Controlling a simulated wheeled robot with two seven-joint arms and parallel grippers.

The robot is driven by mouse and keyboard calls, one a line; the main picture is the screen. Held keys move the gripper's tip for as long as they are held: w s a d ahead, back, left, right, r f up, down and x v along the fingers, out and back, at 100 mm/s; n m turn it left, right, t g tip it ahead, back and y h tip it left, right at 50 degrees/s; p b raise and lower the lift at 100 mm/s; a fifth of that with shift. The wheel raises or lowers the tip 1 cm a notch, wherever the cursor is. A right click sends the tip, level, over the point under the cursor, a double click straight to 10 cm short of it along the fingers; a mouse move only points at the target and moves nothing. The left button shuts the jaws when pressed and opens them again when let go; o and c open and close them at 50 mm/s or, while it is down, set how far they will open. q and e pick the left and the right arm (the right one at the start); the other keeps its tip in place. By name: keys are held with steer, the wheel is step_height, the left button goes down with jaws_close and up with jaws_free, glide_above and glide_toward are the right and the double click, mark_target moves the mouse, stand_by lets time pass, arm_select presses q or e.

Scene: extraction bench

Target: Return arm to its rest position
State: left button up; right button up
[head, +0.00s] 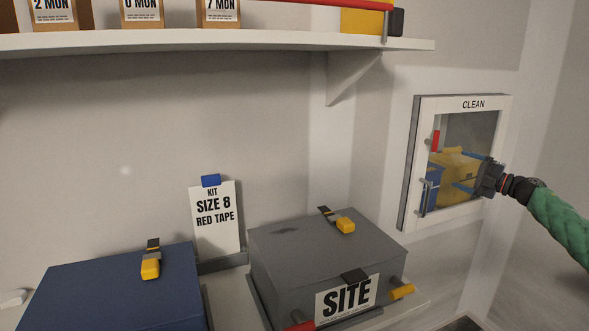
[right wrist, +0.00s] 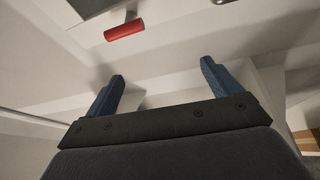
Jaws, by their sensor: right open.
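My right gripper (head: 462,170) is in front of the cabinet marked CLEAN (head: 407,190) at the right of the head view. Its two blue fingers are apart with nothing between them. In the right wrist view the open fingers (right wrist: 160,88) point toward a pale surface. A red handle (right wrist: 125,30) shows beyond them there, apart from the fingers. The green sleeve of my right arm comes in from the right edge of the head view. My left gripper is not in view.
A grey case marked SITE (head: 290,250) and a blue case (head: 110,290) stand below. A KIT SIZE 8 RED TAPE card (head: 215,225) stands between them. A white shelf (head: 220,40) with labelled boxes runs above. Yellow and blue items sit behind the cabinet's glass.

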steer(key=s+a+f+m+t+h, duration=0.15)
steer(key=s+f+m+h, duration=0.25)
steer(key=f, duration=0.5)
steer(key=s+a+f+m+t+h, duration=0.15)
steer(key=s+f+m+h, duration=0.3)
steer(key=f, duration=0.55)
steer(key=s+a+f+m+t+h, duration=0.1)
steer(key=s+a+f+m+h, duration=0.2)
steer(key=f, duration=0.6)
steer(key=s+f+m+g+h, duration=0.45)
steer(key=s+f, duration=0.75)
steer(key=s, duration=0.6)
steer(key=s+a+f+m+g+h, duration=0.1)
steer(key=s+f+g, duration=0.15)
steer(key=s, duration=0.85)
steer(key=s+a+f+g+h, duration=0.15)
steer(key=s+g, duration=0.25)
steer(key=s, duration=0.8)
steer(key=s+f+m+g+h, duration=0.15)
steer(key=s+g, duration=0.25)
steer(key=s, duration=0.7)
steer(key=s+a+f+m+y, duration=0.1)
steer(key=a+f+m+y, duration=0.1)
steer(key=a, duration=1.3)
steer(key=s+a+f+m+g+y, duration=0.1)
steer(key=s+a+f+m+y, duration=0.1)
steer(key=a, duration=1.3)
steer(key=shift+s+a+f+m+y, duration=0.15)
steer(key=shift+a+f+m+y, duration=0.25)
steer(key=shift+f+m+y, duration=1.1)
